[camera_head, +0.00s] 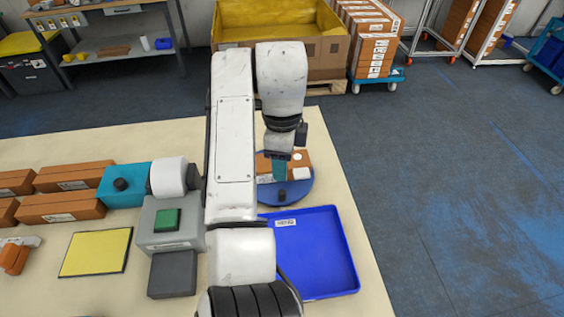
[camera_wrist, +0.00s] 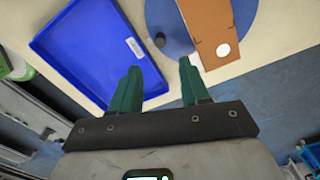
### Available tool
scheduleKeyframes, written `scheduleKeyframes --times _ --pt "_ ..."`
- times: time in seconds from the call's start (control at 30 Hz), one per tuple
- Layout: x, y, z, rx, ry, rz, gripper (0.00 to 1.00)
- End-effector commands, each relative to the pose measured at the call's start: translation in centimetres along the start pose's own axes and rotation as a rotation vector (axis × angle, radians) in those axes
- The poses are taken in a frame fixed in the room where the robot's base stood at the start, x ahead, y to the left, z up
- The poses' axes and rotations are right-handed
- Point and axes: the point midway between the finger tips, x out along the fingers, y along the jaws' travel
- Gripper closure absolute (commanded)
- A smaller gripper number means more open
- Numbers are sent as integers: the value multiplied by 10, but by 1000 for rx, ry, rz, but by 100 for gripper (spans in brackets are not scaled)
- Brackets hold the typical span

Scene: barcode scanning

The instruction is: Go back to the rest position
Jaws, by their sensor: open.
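My gripper (camera_head: 279,170) hangs at the end of my arm over the far side of the table, above the round blue disc (camera_head: 304,190). In the wrist view its two green fingers (camera_wrist: 159,77) stand apart with nothing between them. A brown box (camera_head: 296,158) with a white round spot lies on the disc, partly hidden by my gripper in the head view. In the wrist view the box (camera_wrist: 207,30) lies beyond the fingertips, apart from them, on the disc (camera_wrist: 164,20). The gap in height cannot be told.
A blue tray (camera_head: 328,268) lies empty nearer on the table. A grey box with a green button (camera_head: 167,219), a yellow pad (camera_head: 97,252), a teal block (camera_head: 122,186) and several brown boxes (camera_head: 75,176) are to the left. Open floor (camera_head: 460,190) lies right of the table.

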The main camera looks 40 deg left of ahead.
Motion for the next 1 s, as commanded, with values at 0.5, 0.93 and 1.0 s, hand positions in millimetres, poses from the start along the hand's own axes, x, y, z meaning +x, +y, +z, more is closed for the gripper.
scheduleKeyframes --times 0.5,0.93,1.0 --pt "17 0 -28 -9 10 -4 54" --pt "140 78 -262 -260 109 -25 54" --pt "156 105 -294 -320 123 -21 54"
